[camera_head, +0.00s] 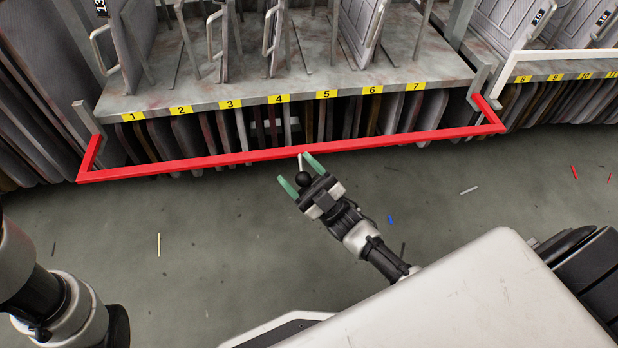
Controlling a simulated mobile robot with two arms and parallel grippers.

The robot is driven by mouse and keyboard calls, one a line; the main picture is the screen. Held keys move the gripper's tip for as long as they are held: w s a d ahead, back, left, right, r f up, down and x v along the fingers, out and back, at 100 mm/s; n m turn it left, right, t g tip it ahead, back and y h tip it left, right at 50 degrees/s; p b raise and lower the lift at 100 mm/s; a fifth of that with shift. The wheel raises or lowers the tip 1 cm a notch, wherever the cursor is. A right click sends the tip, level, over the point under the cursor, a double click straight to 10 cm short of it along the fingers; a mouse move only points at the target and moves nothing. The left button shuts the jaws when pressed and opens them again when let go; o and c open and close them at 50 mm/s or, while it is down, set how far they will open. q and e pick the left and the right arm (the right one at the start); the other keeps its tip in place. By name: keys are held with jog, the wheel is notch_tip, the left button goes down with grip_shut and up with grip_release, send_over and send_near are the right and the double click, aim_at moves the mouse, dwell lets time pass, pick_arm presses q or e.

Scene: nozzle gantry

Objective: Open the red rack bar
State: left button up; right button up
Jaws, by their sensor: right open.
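The red rack bar (220,160) is a long flat U-shaped bar across the front of the rack. It runs from the lower left to the right, and its two short ends meet grey brackets at the sides of the shelf. My right gripper (298,167) is open, with green fingers pointing up at the middle of the bar. One fingertip shows close to the bar's lower edge; I cannot tell whether it touches.
The grey shelf (330,84) behind the bar carries yellow number labels and upright panels with handles. Many panels hang below it. A white bar (570,56) fronts the neighbouring rack on the right. The grey floor (215,235) is open, with small coloured scraps.

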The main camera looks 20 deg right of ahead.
jog(key=p+v, duration=0.1)
jog(key=v, duration=0.9)
jog(key=shift+s+d+f+p, duration=0.15)
jog(key=shift+s+f+p, duration=0.1)
jog(key=shift+p, duration=0.1)
